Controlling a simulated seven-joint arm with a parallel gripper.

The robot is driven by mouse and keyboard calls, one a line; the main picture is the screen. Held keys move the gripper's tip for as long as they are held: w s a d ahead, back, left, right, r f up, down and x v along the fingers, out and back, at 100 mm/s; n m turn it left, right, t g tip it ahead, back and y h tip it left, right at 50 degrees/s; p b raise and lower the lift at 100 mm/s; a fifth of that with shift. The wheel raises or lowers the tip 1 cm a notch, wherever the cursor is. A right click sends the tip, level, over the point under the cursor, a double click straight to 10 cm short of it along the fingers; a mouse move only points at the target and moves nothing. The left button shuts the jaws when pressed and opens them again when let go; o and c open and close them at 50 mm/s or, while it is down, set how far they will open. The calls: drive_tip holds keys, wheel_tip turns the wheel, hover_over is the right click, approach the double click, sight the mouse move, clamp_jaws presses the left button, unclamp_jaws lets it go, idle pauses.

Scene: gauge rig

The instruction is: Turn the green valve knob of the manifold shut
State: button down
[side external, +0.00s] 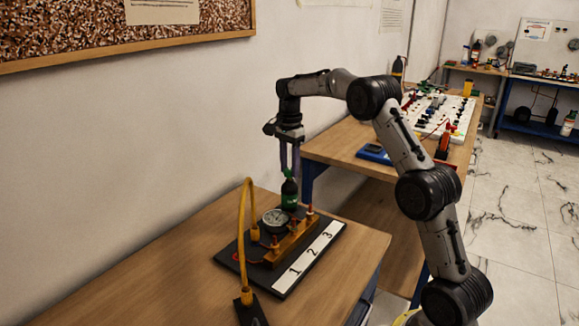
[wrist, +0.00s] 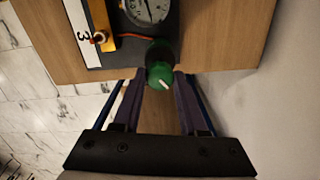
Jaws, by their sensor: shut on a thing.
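The green valve knob (wrist: 158,72) has a white pointer mark, angled down to the right in the wrist view. It sits on a dark cylinder with a green label (side external: 289,195) at the back of the rig. My gripper (side external: 289,172) points straight down from above, and its two purple fingers are shut on the knob, one on each side. The fingertips also flank the knob in the wrist view (wrist: 160,76). The brass manifold (side external: 287,245) lies in front of the cylinder on a black board, beside a strip numbered 1, 2, 3.
A round gauge (side external: 275,220) stands next to the cylinder. A yellow hose (side external: 242,235) arches up at the left of the board. The wooden table (side external: 150,280) is clear at the left. A wall (side external: 130,150) rises behind it. A second bench (side external: 335,145) stands further back.

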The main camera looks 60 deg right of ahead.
sight(289, 169)
drive_tip(key=m, duration=0.7)
drive_tip(key=shift+r, duration=0.1)
idle(0.5)
drive_tip(key=shift+c, duration=2.2)
unclamp_jaws()
wheel_tip(289, 169, up, 14)
